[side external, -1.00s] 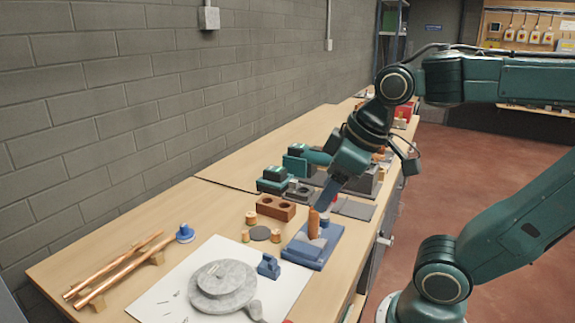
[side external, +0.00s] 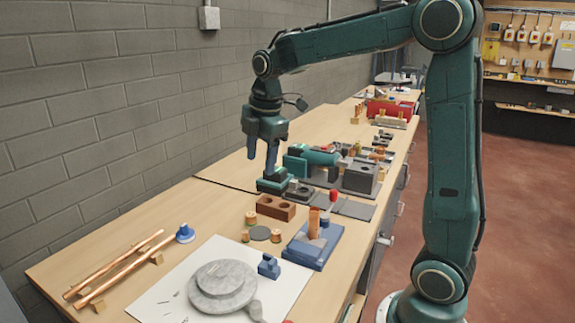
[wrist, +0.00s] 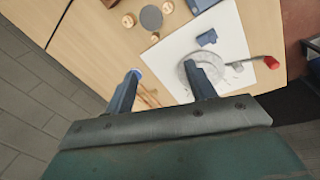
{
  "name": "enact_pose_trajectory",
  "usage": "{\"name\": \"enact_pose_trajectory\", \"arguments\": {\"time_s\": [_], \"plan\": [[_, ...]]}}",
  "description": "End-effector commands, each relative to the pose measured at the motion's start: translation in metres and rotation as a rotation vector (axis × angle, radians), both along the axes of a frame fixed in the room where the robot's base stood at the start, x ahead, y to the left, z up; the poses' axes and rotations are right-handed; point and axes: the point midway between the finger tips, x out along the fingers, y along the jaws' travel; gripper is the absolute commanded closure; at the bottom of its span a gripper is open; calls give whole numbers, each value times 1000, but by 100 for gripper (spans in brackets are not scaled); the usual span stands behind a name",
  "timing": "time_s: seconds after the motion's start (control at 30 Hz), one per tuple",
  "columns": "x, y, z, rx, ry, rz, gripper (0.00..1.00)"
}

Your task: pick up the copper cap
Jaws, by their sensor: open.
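Several small copper-coloured caps stand on the table around a grey disc (side external: 260,233): one copper cap (side external: 251,217) behind it, one at its left (side external: 245,236), one at its right (side external: 276,236). I cannot tell which one the task names. They also show near the top of the wrist view, one copper cap (wrist: 128,20) left of the disc (wrist: 151,18). My gripper (side external: 261,162) is open and empty, pointing down well above the table. In the wrist view my gripper (wrist: 162,72) has its fingers apart with nothing between them.
A brown block with two holes (side external: 276,208) sits behind the caps. A blue fixture (side external: 307,252) holding an upright copper piece stands to the right. Copper pipes (side external: 118,266) lie at the left. A round grey stone (side external: 224,284) rests on a white sheet. A teal tool (side external: 311,158) lies behind.

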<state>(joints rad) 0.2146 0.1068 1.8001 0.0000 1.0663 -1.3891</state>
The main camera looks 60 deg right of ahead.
Motion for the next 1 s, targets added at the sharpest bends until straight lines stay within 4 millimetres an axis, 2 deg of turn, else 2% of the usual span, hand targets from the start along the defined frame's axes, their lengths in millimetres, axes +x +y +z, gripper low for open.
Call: {"name": "enact_pose_trajectory", "arguments": {"time_s": [0.2,0.5,0.7,1.0], "plan": [[39,-29,-29,-19,72,218,44],[79,-65,-74,-20,148,502,44],[89,-77,-90,-17,168,598,44],[90,-79,-94,-15,171,616,44]]}}
